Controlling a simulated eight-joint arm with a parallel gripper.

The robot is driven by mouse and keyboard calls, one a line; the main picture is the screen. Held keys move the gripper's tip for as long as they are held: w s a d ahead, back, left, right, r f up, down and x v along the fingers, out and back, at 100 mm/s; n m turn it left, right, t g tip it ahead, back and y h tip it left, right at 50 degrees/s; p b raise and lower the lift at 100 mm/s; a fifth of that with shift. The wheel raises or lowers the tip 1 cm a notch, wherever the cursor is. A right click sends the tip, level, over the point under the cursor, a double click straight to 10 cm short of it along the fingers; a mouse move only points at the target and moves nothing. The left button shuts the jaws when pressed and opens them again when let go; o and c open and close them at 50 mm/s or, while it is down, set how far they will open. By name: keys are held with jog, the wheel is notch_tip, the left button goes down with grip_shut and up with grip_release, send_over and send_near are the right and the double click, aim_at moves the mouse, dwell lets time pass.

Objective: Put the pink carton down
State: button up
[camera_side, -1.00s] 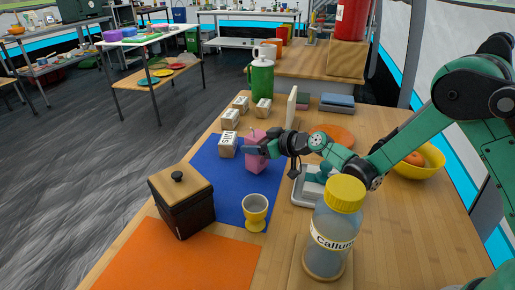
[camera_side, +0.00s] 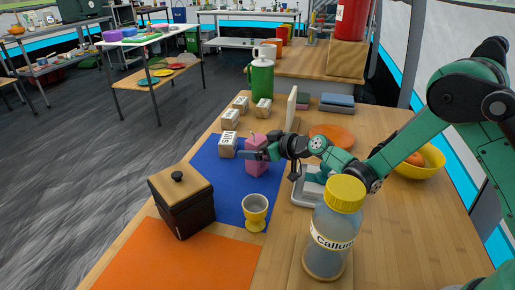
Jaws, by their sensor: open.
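The pink carton (camera_side: 256,168) stands upright on the blue mat (camera_side: 233,180), near its right edge. My gripper (camera_side: 256,153) is open at the carton, with a dark finger across the carton's upper part. The carton's top shows above the finger. Whether the finger touches the carton I cannot tell, and the far finger is hidden.
A white carton (camera_side: 227,145) stands just left of the pink one, with several more behind. A yellow egg cup (camera_side: 255,212), a dark box with a wooden lid (camera_side: 183,203) and a yellow-capped bottle (camera_side: 332,235) stand in front.

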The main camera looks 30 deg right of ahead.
jog(key=s+d+r+m+g+h, duration=0.2)
jog(key=s+d+r, duration=0.1)
jog(key=s, duration=0.8)
jog(key=s+d+r+m+g+h, duration=0.2)
jog(key=s+r, duration=0.4)
jog(key=s, duration=0.6)
jog(key=shift+d+g+h, duration=0.5)
jog(key=shift+d+g, duration=0.2)
jog(key=shift+g, duration=0.1)
